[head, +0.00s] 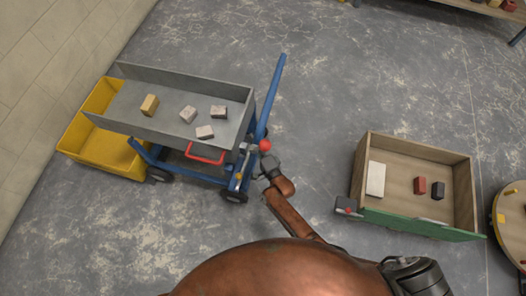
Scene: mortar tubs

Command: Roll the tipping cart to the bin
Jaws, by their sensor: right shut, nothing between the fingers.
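The tipping cart has a grey tray (228,93) on a blue wheeled frame (185,168), with a blue push bar (270,95) at its right end. The tray looks level and holds a yellow block (149,105) and several pale blocks (188,114). A red loop handle (205,156) is on its near side and a red knob (265,145) at its right end. The yellow bin (100,150) is at the left, partly hidden by the tray's left end, which reaches over it. My right gripper (262,167) is shut and empty, just below the red knob; I cannot tell whether they touch. My left gripper is not in view.
A wooden crate (455,165) with a green near side stands at the right, holding white, red and dark blocks. A round wooden table (511,215) is at the right edge. A pale wall (45,60) is at the left. The floor between cart and crate is clear.

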